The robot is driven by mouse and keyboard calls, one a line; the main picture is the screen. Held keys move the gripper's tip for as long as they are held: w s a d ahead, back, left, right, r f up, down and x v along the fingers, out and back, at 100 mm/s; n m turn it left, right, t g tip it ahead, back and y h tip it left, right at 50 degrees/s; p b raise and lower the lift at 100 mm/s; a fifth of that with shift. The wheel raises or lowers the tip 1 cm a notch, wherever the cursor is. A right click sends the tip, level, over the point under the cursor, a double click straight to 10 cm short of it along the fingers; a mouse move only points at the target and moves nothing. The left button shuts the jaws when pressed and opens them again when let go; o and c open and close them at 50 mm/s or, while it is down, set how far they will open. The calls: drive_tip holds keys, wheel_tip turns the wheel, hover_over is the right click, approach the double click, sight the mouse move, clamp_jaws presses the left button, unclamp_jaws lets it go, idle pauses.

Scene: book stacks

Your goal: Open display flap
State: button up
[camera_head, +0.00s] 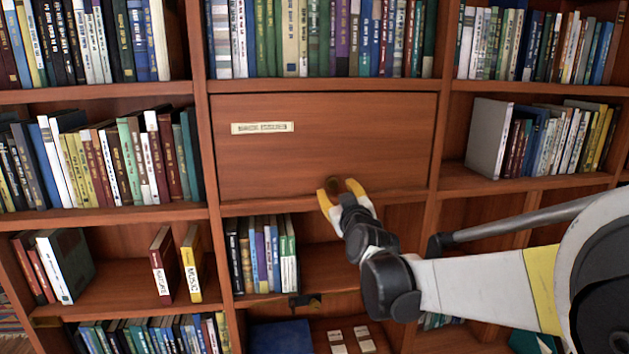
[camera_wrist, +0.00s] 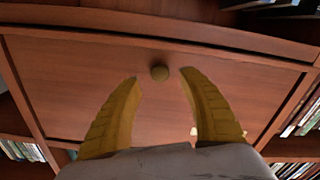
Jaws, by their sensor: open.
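The display flap (camera_head: 330,140) is a wide reddish-brown wooden panel in the middle bay of the bookcase. It looks closed, flush in its frame, and carries a cream label (camera_head: 262,128) at upper left. A small round knob (camera_wrist: 160,73) sits on it and shows in the wrist view. My gripper (camera_head: 337,186), with yellow fingers, is at the flap's lower edge in the head view. In the wrist view the open fingers (camera_wrist: 158,78) point at the flap, one on each side of the knob. I cannot tell whether they touch it.
Shelves full of books surround the flap. Below it, several books (camera_head: 262,258) stand at the left of an open compartment (camera_head: 318,262). A pale book (camera_head: 488,138) leans in the right bay. My arm reaches in from the right.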

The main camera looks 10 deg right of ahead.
sight(334, 184)
drive_tip(key=shift+w+p, duration=0.35)
drive_tip(key=shift+w, duration=2.05)
clamp_jaws()
drive_tip(key=shift+s+d, duration=0.1)
drive_tip(key=shift+s, duration=0.05)
